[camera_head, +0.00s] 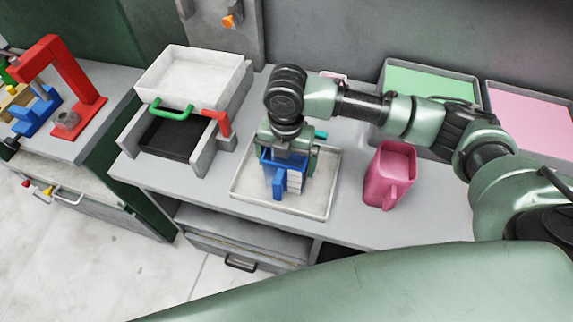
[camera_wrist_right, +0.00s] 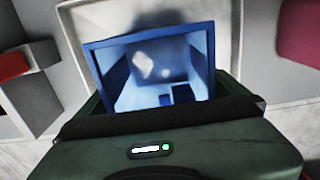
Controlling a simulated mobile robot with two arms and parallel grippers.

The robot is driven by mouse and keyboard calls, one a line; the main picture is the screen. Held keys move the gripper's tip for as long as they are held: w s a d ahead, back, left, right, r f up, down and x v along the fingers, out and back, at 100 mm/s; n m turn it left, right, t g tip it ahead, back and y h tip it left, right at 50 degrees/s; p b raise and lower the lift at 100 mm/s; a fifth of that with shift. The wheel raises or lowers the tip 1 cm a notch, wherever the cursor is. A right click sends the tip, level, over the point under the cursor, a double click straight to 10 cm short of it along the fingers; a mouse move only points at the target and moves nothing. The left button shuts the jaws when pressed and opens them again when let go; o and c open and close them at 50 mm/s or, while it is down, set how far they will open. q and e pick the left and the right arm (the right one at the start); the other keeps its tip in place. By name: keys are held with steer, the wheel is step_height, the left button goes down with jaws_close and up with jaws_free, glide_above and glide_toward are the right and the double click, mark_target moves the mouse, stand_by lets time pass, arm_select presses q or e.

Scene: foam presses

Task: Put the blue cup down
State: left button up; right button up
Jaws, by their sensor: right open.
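The blue cup (camera_head: 278,187) stands upright in the shallow pale tray (camera_head: 318,202) on the bench, its handle towards the front. In the right wrist view the open top of the cup (camera_wrist_right: 137,92) shows, with its inside visible. My right gripper (camera_head: 289,153) reaches down over the cup from above, its jaws open around or close beside the cup's upper part. The fingertips are partly hidden, so contact cannot be told. My left gripper is not in view.
A pink jug (camera_head: 385,178) stands right of the tray. A grey press with a white box (camera_head: 193,78) and green and red handles stands left. Green (camera_head: 430,85) and pink (camera_head: 535,118) foam trays lie at the back right. A red press (camera_head: 62,82) stands far left.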

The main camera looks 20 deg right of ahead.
step_height(320, 180, up, 10)
steer(key=b, duration=0.1)
steer(key=shift+r+b, duration=0.15)
steer(key=shift+b, duration=0.15)
stand_by(0.4)
